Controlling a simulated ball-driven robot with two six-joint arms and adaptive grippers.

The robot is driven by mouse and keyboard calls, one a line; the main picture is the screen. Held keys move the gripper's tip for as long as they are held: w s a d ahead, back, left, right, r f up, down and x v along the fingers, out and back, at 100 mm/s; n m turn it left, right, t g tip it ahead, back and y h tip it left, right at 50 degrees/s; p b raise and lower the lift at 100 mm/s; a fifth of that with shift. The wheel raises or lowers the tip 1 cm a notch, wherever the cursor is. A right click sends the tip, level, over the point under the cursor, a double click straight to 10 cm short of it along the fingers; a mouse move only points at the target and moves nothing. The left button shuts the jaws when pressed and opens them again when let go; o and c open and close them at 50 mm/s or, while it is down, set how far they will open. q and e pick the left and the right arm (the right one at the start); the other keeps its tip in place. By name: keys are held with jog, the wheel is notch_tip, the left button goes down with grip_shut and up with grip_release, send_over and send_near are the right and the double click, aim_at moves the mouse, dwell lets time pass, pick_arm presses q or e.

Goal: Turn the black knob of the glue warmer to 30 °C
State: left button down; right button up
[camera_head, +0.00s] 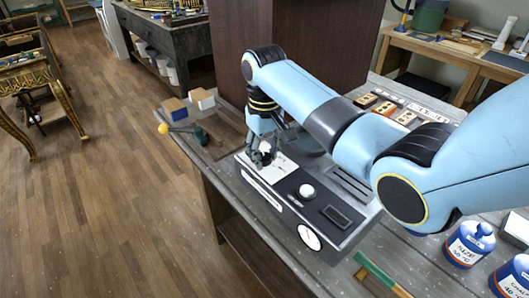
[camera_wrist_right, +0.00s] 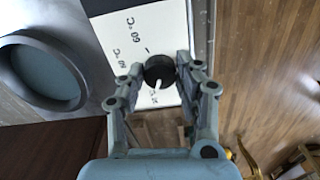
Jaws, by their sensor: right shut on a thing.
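The glue warmer is a grey box on the bench with a white dial panel (camera_head: 277,171); the panel also shows in the right wrist view (camera_wrist_right: 145,38). The black knob (camera_wrist_right: 158,71) stands on this panel, with a white pointer mark aimed down in that view. Printed temperature marks surround it; one looks like 60 °C, and those by the pointer are too small or covered to read. My right gripper (camera_head: 262,157) is at the panel, and its fingers (camera_wrist_right: 160,73) are closed around the knob from both sides. In the head view the gripper mostly hides the knob. My left gripper is out of view.
A round well (camera_wrist_right: 42,72) lies beside the panel. The warmer's dark section carries a white round knob (camera_head: 306,191) and a round white gauge (camera_head: 309,237).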

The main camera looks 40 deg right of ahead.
aim_at(264, 156)
dwell(0.3)
jog(key=o, duration=1.2)
jog(key=shift+c, duration=0.2)
notch_tip(264, 156, up, 8)
jog(key=shift+f, duration=0.25)
